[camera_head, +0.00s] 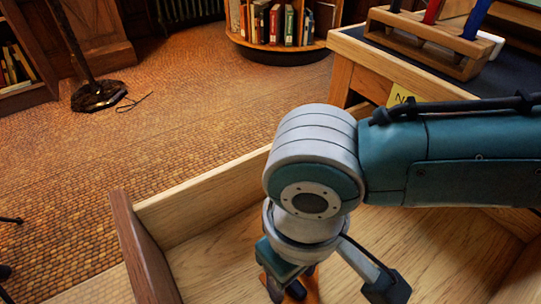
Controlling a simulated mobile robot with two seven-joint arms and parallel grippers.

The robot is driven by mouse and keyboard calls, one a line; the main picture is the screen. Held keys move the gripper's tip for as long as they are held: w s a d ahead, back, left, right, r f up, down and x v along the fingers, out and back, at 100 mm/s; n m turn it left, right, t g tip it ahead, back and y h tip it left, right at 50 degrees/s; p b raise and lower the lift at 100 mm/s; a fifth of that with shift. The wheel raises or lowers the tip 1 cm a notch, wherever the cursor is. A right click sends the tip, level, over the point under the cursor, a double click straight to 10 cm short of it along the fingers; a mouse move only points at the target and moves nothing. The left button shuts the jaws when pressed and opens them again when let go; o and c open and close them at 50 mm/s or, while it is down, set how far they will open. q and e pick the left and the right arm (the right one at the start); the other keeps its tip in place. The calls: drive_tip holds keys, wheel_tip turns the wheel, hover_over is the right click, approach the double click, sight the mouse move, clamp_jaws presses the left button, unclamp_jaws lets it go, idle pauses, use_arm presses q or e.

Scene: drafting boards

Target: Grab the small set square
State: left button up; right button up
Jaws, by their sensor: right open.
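My right gripper (326,281) points down into a wooden drawer-like box (205,192), with its jaws apart. Below it, at the bottom edge of the picture, a small orange patch (313,289) shows on the box floor. It may be the small set square, but the gripper and the picture edge hide most of it, so I cannot tell its shape. I cannot tell whether the gripper touches it. My left gripper is out of view.
The box walls stand around my right gripper. A desk (365,58) at the upper right bears a wooden rack (430,45) with red and blue items and has a yellow label (399,96). A round bookcase (276,50) stands behind, a lamp base (98,95) at left. Carpet between is open.

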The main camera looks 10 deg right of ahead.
drive_tip(key=shift+f, duration=0.2)
drive_tip(key=shift+c, duration=0.2)
clamp_jaws()
